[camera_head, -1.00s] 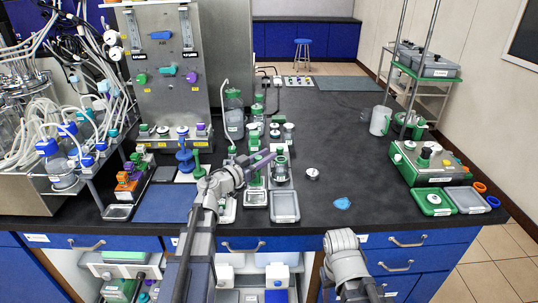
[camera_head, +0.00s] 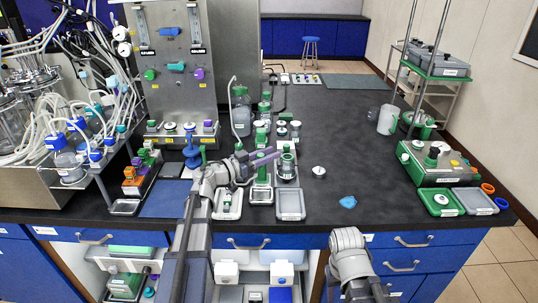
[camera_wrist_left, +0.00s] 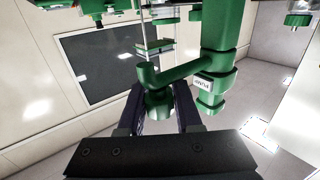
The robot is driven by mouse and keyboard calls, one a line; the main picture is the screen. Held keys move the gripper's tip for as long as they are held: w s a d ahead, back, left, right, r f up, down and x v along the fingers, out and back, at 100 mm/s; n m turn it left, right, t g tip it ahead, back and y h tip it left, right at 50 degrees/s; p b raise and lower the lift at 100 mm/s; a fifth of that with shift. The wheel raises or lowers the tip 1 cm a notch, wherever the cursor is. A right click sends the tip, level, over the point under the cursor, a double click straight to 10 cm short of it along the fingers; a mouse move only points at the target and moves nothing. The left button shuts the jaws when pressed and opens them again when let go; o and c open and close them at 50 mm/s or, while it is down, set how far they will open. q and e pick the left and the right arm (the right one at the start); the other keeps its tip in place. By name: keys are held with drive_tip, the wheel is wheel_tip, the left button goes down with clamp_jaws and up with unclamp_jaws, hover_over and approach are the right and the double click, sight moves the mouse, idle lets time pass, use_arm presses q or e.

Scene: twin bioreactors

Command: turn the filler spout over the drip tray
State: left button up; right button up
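The filler spout is a green pipe piece; in the left wrist view its green arm (camera_wrist_left: 180,70) joins a thicker labelled green upright (camera_wrist_left: 218,75). A round green knob (camera_wrist_left: 160,103) at the arm's near end lies between the two dark fingers of my left gripper (camera_wrist_left: 160,112). I cannot tell whether the fingers press on it. In the head view my left gripper (camera_head: 264,157) reaches from the left across the green filler (camera_head: 262,172), its purple fingers partly hiding it. A shallow grey tray (camera_head: 291,214) sits in front; I cannot tell whether it is the drip tray. My right gripper is out of view.
Glass bottles with green caps (camera_head: 241,115) stand behind the filler. A small silver-and-white part (camera_head: 319,171) and a blue piece (camera_head: 348,202) lie to the right. A green instrument (camera_head: 432,165) stands farther right. The dark bench between is mostly clear.

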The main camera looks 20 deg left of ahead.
use_arm(q)
drive_tip(key=o, duration=0.4)
drive_tip(key=shift+s, duration=0.1)
drive_tip(key=v, duration=0.7)
drive_tip(key=shift+s+a, duration=0.25)
